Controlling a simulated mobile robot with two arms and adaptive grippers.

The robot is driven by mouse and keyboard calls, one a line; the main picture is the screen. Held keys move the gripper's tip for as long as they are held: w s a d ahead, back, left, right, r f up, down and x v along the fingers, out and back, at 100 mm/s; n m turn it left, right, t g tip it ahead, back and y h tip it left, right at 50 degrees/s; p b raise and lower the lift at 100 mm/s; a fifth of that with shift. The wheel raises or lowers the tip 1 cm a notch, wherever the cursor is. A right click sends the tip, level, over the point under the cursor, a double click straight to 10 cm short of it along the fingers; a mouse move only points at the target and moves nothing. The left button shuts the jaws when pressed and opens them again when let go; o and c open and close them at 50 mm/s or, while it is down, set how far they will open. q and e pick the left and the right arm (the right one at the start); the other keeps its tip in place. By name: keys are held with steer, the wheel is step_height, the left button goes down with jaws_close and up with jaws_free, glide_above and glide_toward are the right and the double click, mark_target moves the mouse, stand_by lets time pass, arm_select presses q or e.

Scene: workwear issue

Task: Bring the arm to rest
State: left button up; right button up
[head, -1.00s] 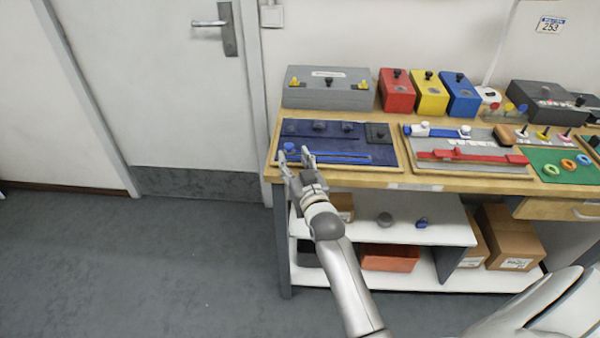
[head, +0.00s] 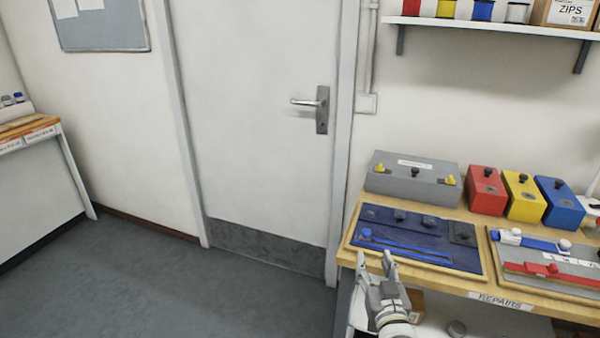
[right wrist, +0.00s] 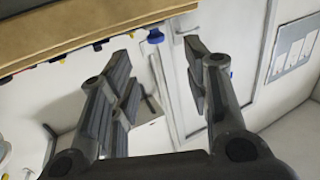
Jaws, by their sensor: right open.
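My right gripper (head: 375,262) is open and empty, its fingers apart at the front edge of the workbench (head: 455,283). In the head view it overlaps the bench edge just below the blue mat (head: 415,249). A blue knob (head: 366,233) sits at the left end of the blue strip on that mat, apart from the fingers. In the right wrist view, the open fingers (right wrist: 160,58) have nothing between them, and the blue knob (right wrist: 155,36) shows beyond them by the bench edge. My left gripper is not in view.
A grey box (head: 412,183) and red (head: 486,188), yellow (head: 524,198) and blue (head: 559,203) boxes stand at the back of the bench. A grey board (head: 560,272) lies right of the mat. A closed door (head: 255,110) and clear floor (head: 200,300) are to the left.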

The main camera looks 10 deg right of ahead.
steer(key=s+a+f+n+g+y, duration=0.4)
steer(key=s+f+g, duration=0.5)
steer(key=s, duration=0.6)
steer(key=s+a+f+g+h, duration=0.1)
steer(key=s+a+f+g, duration=0.15)
steer(key=s, duration=0.55)
steer(key=s+a+f+g, duration=0.1)
steer(key=s+g, duration=0.2)
steer(key=s, duration=0.5)
step_height(320, 180, down, 27)
steer(key=s+g, duration=0.1)
steer(key=s, duration=0.1)
steer(key=s+d+f+g, duration=0.1)
steer(key=s+d+f, duration=0.2)
steer(key=s+f, duration=1.3)
steer(key=shift+s+d, duration=0.15)
steer(key=shift+s, duration=0.25)
